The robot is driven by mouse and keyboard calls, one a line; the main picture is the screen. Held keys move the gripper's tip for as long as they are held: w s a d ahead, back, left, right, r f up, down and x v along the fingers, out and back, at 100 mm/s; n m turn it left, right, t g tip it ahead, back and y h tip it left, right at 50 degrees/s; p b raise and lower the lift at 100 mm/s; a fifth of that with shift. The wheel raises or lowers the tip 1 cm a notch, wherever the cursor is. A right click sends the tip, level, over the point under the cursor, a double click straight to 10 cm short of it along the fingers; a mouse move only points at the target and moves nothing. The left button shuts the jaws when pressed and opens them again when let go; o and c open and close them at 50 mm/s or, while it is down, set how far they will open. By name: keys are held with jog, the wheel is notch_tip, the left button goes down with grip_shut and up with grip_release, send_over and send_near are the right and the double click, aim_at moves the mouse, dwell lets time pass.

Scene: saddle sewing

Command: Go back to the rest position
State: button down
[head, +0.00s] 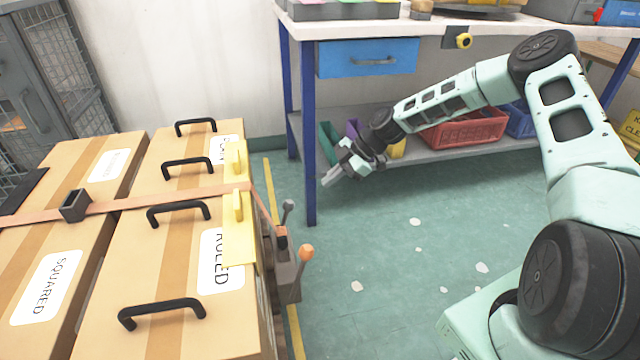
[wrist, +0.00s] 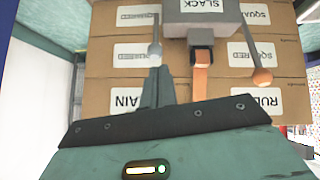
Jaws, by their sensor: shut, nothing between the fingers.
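My gripper (head: 331,178) hangs in free air in the head view, in front of the workbench's left leg and to the right of the carton stack. It is shut and empty. In the wrist view its closed fingers (wrist: 156,75) point toward the carton faces. They overlap a grey lever in the picture; I cannot tell the gap from this view, but the head view shows the gripper apart from the cartons. My arm reaches in from the right.
Cartons (head: 110,270) with black handles and an orange strap (head: 140,203) stand at left. A grey tensioner box (head: 288,278), marked SLACK in the wrist view (wrist: 200,18), carries levers with grey and orange knobs (head: 306,252). The workbench (head: 310,130) holds bins underneath. Open floor lies between.

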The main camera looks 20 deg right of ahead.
jog(key=shift+s+d+r, duration=0.1)
jog(key=shift+d+r, duration=0.25)
dwell(0.3)
jog(key=s+a+r+m+g+h, duration=0.1)
jog(key=s+a+r+g+h, duration=0.1)
jog(key=s+a+r, duration=0.45)
jog(key=s+a+r+m+g+h, duration=0.1)
jog(key=s+a+r+g+h, duration=0.15)
jog(key=s+a, duration=0.65)
jog(key=s+a+r+m+t+h, duration=0.15)
jog(key=s+r+m, duration=0.3)
jog(key=s, duration=0.65)
jog(key=s+a+r+m+t+h, duration=0.1)
jog(key=s+a+r+m+h, duration=0.15)
jog(key=s+r, duration=0.6)
jog(key=s+r+m+p, duration=0.1)
jog(key=s+r+p, duration=0.2)
jog(key=r+p, duration=3)
jog(key=p, duration=0.2)
jog(key=shift+d+p, duration=0.3)
jog(key=shift+d, duration=0.1)
